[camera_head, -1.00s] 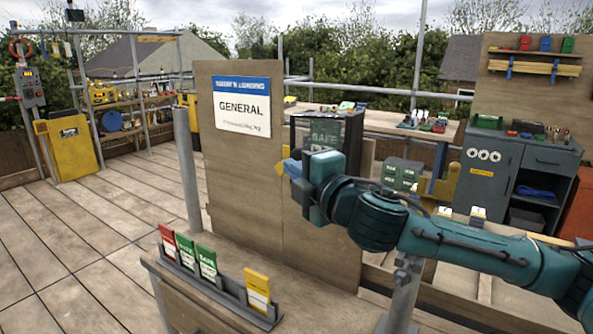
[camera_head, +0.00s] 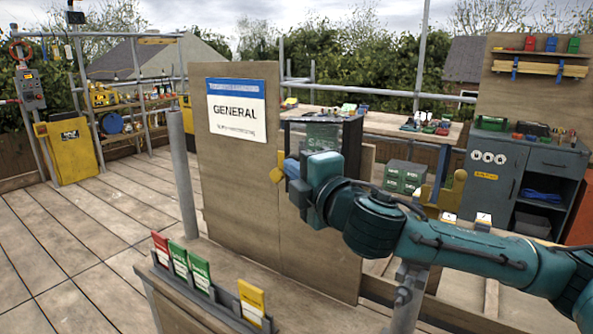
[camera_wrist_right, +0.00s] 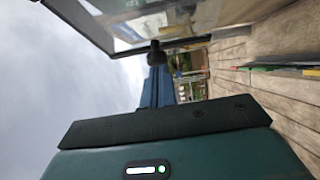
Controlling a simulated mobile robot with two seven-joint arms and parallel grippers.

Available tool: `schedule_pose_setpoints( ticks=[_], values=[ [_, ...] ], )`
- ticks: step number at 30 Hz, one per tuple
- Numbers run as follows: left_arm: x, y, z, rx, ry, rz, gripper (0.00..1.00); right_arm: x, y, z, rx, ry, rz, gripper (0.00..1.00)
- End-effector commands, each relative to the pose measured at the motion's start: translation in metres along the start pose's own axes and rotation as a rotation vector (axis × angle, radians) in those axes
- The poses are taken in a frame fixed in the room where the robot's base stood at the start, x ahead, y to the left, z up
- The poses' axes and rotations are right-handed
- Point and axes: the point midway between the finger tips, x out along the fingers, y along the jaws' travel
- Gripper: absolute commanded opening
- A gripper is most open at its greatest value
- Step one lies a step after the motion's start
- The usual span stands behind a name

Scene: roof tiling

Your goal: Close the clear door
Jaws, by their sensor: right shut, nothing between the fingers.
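The clear door belongs to a dark-framed cabinet (camera_head: 352,140) behind the tall wooden board. A green SAFE card (camera_head: 321,136) shows faintly inside. In the right wrist view a clear panel with a dark frame (camera_wrist_right: 150,24), which looks like the door, crosses the top. My right gripper (camera_head: 291,168) is shut and empty, in front of the cabinet's lower part. In the wrist view its blue fingers (camera_wrist_right: 155,88) point up toward a black knob (camera_wrist_right: 156,52) at the panel's edge. I cannot tell whether they touch. My wrist hides the cabinet's lower part. My left gripper is out of view.
The wooden board (camera_head: 236,165) with a GENERAL sign (camera_head: 237,110) stands left of my gripper. A yellow piece (camera_head: 276,175) is at its edge. A card rack (camera_head: 225,300) stands in front. A grey cupboard (camera_head: 500,175) is at the right. Open decking lies left.

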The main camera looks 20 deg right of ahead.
Motion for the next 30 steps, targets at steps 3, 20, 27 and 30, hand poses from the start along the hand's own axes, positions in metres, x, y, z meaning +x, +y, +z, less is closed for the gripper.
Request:
schedule_pose_setpoints(
  ticks=[3, 20, 27, 30],
  values=[
    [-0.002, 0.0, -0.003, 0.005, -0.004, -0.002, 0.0, 0.01, 0.0, -0.003, 0.005, -0.084, -0.006, 0.0],
    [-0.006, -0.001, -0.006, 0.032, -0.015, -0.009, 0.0, 0.037, -0.002, 0.009, -0.005, -0.286, -0.009, 0.0],
    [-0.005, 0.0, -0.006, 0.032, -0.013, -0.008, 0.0, 0.037, -0.002, 0.009, -0.005, -0.285, -0.009, 0.0],
    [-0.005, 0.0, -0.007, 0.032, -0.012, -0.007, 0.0, 0.038, -0.002, 0.009, -0.005, -0.285, -0.009, 0.0]
  ],
)
